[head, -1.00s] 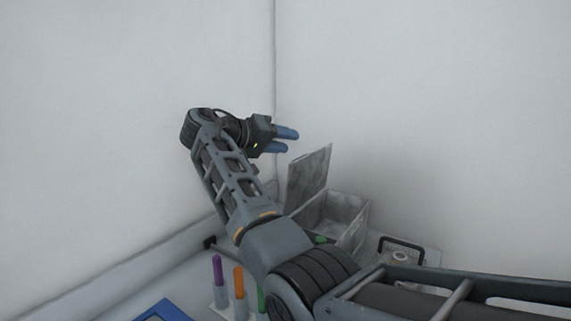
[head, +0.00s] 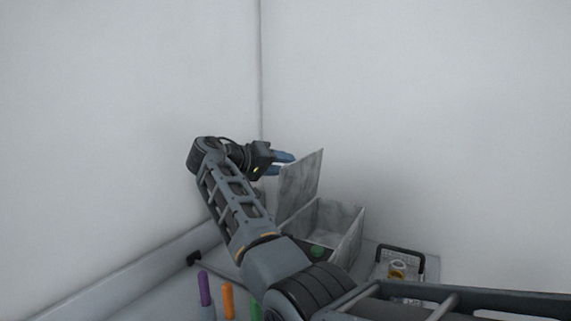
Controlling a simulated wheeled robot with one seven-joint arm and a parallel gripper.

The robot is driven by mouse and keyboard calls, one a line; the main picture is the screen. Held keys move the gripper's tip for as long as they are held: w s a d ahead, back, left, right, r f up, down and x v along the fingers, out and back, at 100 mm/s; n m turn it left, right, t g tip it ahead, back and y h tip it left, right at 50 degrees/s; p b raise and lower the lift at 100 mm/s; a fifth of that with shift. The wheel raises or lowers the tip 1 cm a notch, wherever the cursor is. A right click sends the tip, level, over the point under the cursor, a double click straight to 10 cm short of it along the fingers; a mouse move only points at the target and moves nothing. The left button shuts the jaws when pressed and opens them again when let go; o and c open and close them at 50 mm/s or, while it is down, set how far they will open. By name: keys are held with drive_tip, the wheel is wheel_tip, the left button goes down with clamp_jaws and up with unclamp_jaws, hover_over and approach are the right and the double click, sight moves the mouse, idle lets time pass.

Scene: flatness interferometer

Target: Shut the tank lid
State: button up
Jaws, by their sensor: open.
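The tank (head: 348,232) is a grey marbled open box near the corner of the walls. Its lid (head: 302,186) stands raised at the tank's left side, tilted up and open. A green round thing (head: 317,251) shows at the tank's front, partly behind my arm. My gripper (head: 284,162) is open, with blue fingers pointing right, at the upper left of the lid. The fingers overlap the lid's upper left edge in the picture; I cannot tell whether they touch it. My arm hides part of the tank's front and left side.
A wire basket with a black handle (head: 401,248) stands right of the tank and holds a white and yellow roll-like item (head: 397,269). Purple (head: 204,289), orange (head: 228,301) and green (head: 255,310) sticks stand at the front. White walls close in behind.

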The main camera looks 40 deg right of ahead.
drive_tip(key=shift+x, duration=1.1)
clamp_jaws()
